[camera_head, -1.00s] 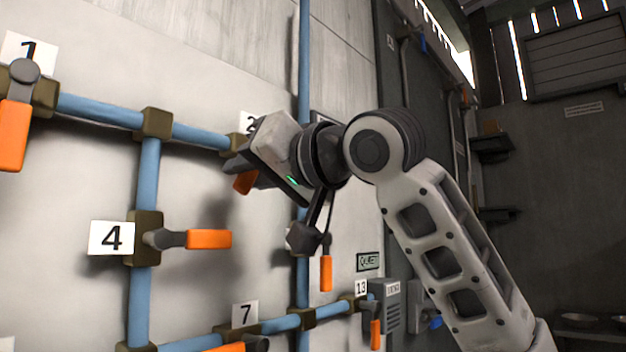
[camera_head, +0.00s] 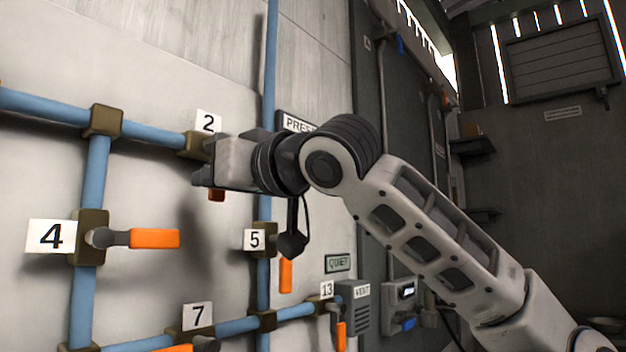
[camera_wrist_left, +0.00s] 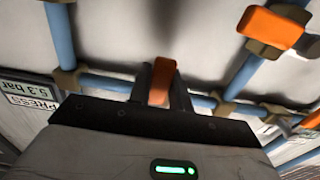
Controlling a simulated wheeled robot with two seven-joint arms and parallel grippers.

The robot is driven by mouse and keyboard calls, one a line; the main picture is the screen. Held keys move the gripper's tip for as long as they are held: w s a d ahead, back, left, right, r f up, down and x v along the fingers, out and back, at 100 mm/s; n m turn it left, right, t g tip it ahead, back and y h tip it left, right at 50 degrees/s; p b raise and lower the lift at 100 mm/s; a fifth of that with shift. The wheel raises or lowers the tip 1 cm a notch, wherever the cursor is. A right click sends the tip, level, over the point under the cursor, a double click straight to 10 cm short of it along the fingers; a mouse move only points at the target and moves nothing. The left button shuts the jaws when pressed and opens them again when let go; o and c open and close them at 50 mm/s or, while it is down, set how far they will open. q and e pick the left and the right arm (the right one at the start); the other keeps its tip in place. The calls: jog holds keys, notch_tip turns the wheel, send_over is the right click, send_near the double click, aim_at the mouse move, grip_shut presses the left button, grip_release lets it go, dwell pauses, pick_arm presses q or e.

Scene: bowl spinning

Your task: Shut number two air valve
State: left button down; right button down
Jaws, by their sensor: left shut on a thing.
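The number 2 label (camera_head: 208,122) is on the wall at the right end of the upper blue pipe, above its brown valve block (camera_head: 197,145). My left gripper (camera_head: 203,178) is in front of this valve, its arm reaching in from the lower right. The orange end of the number two handle (camera_head: 216,195) shows just below the gripper. In the left wrist view the orange handle (camera_wrist_left: 161,80) sits between the two dark fingers, which are shut on it. The gripper hides most of the handle and its pivot. My right gripper is not in view.
Valve 4's orange handle (camera_head: 155,238) points right, lower left. Valve 5's orange handle (camera_head: 286,275) hangs below my wrist. Valve 7 (camera_head: 195,335) and valve 13 (camera_head: 340,335) are lower down. A grey VENT box (camera_head: 354,308) is on the wall. Blue pipes link the valves.

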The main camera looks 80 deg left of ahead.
pick_arm(q)
jog(key=c, duration=1.3)
grip_release()
jog(key=v, duration=1.6)
jog(key=shift+a, duration=0.1)
